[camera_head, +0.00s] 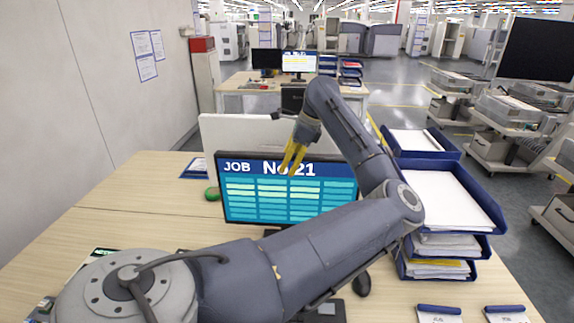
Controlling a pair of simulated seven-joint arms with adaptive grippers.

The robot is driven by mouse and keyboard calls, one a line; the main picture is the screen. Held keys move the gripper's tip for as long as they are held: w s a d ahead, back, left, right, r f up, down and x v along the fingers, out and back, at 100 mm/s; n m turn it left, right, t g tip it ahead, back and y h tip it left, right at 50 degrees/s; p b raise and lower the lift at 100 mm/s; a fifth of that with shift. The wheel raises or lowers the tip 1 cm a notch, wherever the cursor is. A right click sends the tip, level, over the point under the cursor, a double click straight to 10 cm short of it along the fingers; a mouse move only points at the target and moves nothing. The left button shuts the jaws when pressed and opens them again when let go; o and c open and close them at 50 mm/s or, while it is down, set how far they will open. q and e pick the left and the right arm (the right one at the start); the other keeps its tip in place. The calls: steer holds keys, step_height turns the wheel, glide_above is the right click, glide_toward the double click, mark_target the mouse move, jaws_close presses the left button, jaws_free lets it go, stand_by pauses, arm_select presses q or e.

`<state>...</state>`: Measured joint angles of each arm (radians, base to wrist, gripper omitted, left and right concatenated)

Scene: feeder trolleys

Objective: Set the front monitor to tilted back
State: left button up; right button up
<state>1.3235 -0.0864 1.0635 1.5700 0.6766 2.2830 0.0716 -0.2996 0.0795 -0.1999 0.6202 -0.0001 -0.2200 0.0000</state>
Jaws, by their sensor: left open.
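The front monitor (285,200) stands on the wooden desk, its lit blue screen reading "JOB No 21" above rows of bars. It looks close to upright; its exact tilt is hard to judge. My left gripper (292,160), with yellow fingers, is at the monitor's top edge near the middle, pointing down. Its fingertips overlap the top of the screen and cover part of the heading. The fingers are slightly apart with nothing seen between them; I cannot tell whether they touch the monitor. My left arm hides the monitor's lower right part. My right gripper is not in view.
Blue paper trays (445,197) are stacked right of the monitor. A dark mouse (361,284) lies in front. A green ball (212,194) sits left of the monitor. A pale partition (225,135) stands behind it. The left of the desk (130,195) is clear.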

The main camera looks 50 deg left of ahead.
arm_select(q)
steer(key=shift+s+a+f, duration=0.15)
steer(key=shift+f, duration=0.35)
steer(key=shift+c, duration=0.4)
jaws_close()
